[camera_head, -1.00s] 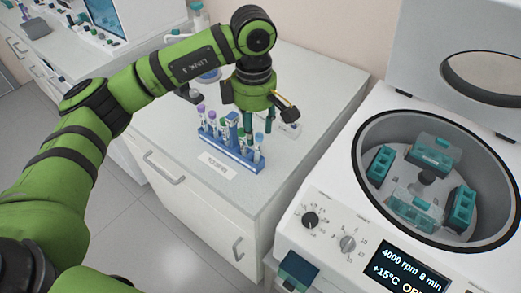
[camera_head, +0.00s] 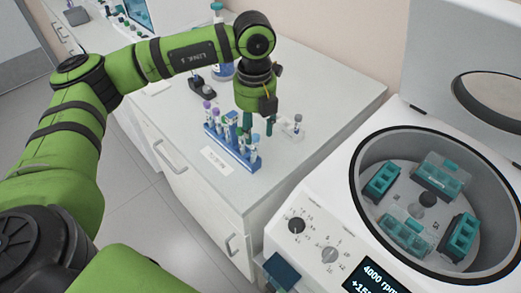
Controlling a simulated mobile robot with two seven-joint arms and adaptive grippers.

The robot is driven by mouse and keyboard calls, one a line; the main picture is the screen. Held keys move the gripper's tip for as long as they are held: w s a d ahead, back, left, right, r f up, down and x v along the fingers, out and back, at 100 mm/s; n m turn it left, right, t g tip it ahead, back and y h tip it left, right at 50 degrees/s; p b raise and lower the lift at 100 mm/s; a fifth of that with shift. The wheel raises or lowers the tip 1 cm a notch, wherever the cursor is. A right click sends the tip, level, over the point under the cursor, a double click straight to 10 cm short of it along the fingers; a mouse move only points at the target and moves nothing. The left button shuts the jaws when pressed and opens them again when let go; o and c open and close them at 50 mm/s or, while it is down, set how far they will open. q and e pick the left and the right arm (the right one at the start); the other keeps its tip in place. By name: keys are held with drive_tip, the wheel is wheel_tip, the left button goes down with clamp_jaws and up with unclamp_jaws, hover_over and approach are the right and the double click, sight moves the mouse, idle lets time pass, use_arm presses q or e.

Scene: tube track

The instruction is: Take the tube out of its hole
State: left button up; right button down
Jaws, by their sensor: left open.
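A blue rack (camera_head: 231,147) stands on the white bench and holds several capped tubes. A tube with a purple cap (camera_head: 207,106) is at its left end, and a tube with a pale cap (camera_head: 256,140) is at its near right end. My left gripper (camera_head: 258,126) points down with its dark green fingers just behind the rack's right part. It is open, and I see no tube between its fingers. The fingers partly overlap the rack's tubes, so I cannot tell which tube is closest. My right gripper is out of view.
A white centrifuge (camera_head: 307,214) with its lid raised and teal tube holders (camera_head: 461,237) inside stands on the right. A small clear piece (camera_head: 292,130) with an upright tube sits right of the gripper. A blue-labelled bottle (camera_head: 221,70) stands behind my arm.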

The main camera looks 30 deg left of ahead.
sight(254, 141)
use_arm(q)
drive_tip(key=f+p, duration=0.3)
drive_tip(key=f, duration=0.3)
drive_tip(key=shift+a, duration=0.2)
drive_tip(key=shift+f, duration=0.45)
drive_tip(key=c, duration=0.9)
